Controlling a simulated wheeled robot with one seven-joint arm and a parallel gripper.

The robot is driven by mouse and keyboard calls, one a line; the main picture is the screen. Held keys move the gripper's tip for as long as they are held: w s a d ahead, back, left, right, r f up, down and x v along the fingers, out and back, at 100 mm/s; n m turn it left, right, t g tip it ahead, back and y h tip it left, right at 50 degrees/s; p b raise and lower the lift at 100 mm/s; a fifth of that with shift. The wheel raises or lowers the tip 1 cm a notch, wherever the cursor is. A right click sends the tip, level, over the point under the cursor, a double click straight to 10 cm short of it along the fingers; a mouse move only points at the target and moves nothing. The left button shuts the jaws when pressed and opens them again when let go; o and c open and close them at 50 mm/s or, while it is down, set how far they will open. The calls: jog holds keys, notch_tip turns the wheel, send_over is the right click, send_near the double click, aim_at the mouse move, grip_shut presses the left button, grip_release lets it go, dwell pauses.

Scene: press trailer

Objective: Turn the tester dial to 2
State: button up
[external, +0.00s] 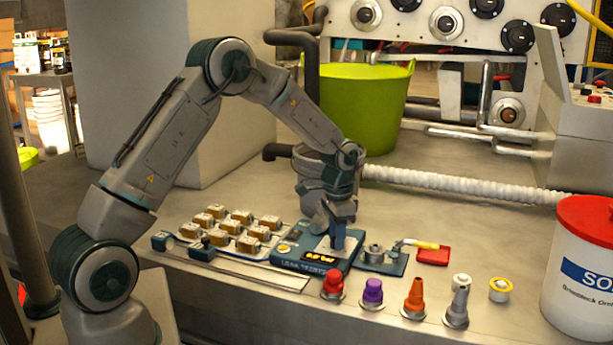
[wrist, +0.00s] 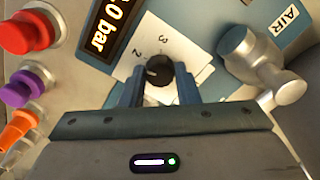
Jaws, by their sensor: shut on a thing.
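The blue leak tester (external: 290,263) sits on the bench, with an orange "bar" readout on its top. My gripper (external: 338,240) points down over the tester's right part and hides the dial in the external view. In the wrist view, the black tester dial (wrist: 159,70) sits on a white scale plate (wrist: 178,48) with 2 and 3 visible. My gripper (wrist: 159,84) is shut on the dial, one finger on each side. A small pale mark shows on the dial's left side, toward the 2; its exact setting is hard to read.
A metal air fitting (wrist: 262,66) stands close right of the dial. Red (external: 332,284), purple (external: 372,292) and orange (external: 414,298) plugs line the front edge. A tray of parts (external: 232,226) lies left of the tester, a white red-lidded tub (external: 585,270) far right.

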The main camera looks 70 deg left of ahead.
jog(key=shift+m, duration=0.7)
jog(key=o, duration=1)
jog(key=shift+c, duration=0.2)
jog(key=shift+r, duration=0.1)
notch_tip(320, 180, up, 14)
